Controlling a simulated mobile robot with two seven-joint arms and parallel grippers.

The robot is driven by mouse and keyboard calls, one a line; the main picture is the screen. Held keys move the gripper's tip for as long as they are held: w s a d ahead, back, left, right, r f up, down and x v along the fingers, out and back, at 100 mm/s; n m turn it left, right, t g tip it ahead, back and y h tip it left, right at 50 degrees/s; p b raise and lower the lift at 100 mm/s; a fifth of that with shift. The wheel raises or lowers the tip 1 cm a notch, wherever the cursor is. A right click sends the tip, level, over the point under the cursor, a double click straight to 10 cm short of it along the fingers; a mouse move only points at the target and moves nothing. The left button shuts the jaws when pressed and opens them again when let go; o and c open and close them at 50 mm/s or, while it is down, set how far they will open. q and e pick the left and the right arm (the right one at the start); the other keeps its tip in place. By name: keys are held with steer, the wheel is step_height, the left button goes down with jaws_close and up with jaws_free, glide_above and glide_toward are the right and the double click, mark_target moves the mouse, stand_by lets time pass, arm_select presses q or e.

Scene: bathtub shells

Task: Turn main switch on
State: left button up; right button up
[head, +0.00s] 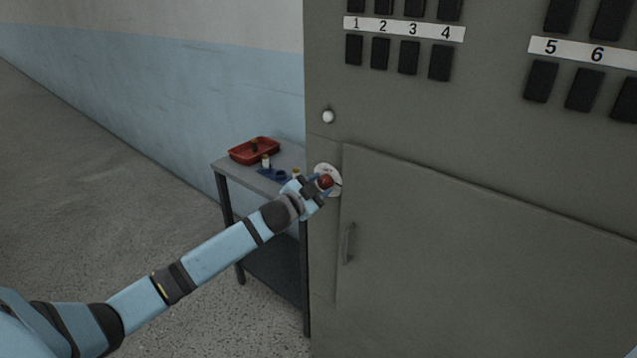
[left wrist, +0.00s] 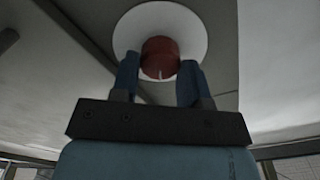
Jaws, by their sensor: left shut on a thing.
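The main switch is a red knob (head: 326,181) on a round white plate (head: 333,171) on the front of the grey cabinet, near its left edge. My left gripper (head: 318,184) is at the knob, its fingers shut on it. In the left wrist view the red knob (left wrist: 160,58) sits between the two blue fingers (left wrist: 158,78), in front of the white disc (left wrist: 186,27). A short pale mark shows on the knob's near side. The lettering on the plate is too small to read. My right gripper is not in view.
The grey cabinet (head: 480,180) has a door with a handle (head: 348,243), a round white lamp or button (head: 328,116) and numbered rows of black switches. A side table (head: 290,157) with a red tray (head: 240,155) and small items stands left of it, close to my left arm.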

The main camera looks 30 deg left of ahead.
arm_select(q)
steer(key=shift+m+p, duration=0.3)
steer(key=shift+m, duration=0.6)
steer(key=shift+m+p, duration=0.3)
steer(key=shift+m, duration=0.7)
steer(key=m, duration=0.3)
steer(key=shift+m+p, duration=0.3)
steer(key=shift+p, duration=0.1)
steer(key=shift+m, duration=1.2)
steer(key=shift+m+p, duration=0.45)
steer(key=shift+m, duration=1.05)
steer(key=shift+f, duration=0.1)
steer(key=o, duration=0.9)
